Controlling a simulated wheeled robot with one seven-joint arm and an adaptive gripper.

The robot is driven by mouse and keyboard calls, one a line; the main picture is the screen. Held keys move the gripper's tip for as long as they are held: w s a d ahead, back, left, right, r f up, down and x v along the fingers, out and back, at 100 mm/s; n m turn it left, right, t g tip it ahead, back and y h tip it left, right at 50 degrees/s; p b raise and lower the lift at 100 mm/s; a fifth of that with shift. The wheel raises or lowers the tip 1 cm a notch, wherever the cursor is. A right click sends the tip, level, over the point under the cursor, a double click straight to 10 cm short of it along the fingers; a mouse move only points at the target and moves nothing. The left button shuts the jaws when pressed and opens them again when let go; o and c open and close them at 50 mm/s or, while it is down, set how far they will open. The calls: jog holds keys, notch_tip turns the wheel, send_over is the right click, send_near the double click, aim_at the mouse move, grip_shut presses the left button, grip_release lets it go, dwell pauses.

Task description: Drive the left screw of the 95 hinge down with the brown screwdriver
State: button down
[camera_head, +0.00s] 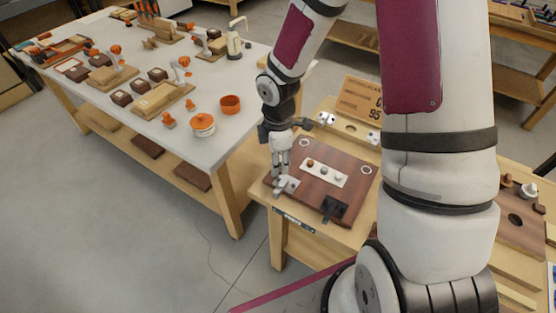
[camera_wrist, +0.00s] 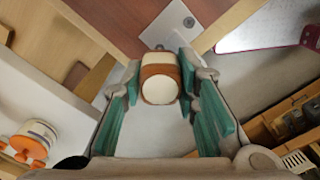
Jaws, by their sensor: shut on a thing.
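My gripper (camera_head: 279,172) points down over the left front corner of the reddish-brown board (camera_head: 314,210). In the wrist view my gripper (camera_wrist: 160,88) has its teal pads shut on the brown screwdriver (camera_wrist: 160,76), whose pale round end faces the camera. Its shaft and tip are hidden. A silvery metal hinge (camera_head: 290,185) lies at the board's corner, below the fingers. In the wrist view the hinge plate (camera_wrist: 165,30) shows one round screw or hole beyond the screwdriver. I cannot tell whether the tip touches a screw.
A pale plate with several round pieces (camera_head: 325,172) lies mid-board. A black hinge (camera_head: 334,208) is at the front edge. A white-topped table (camera_head: 220,80) with orange containers stands left, across a floor gap.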

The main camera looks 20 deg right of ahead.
jog(key=m, duration=0.5)
jog(key=shift+f+m, duration=0.1)
jog(key=shift+m, duration=0.3)
jog(key=c, duration=1.9)
grip_release()
grip_shut()
notch_tip(320, 180, up, 7)
jog(key=p, duration=0.9)
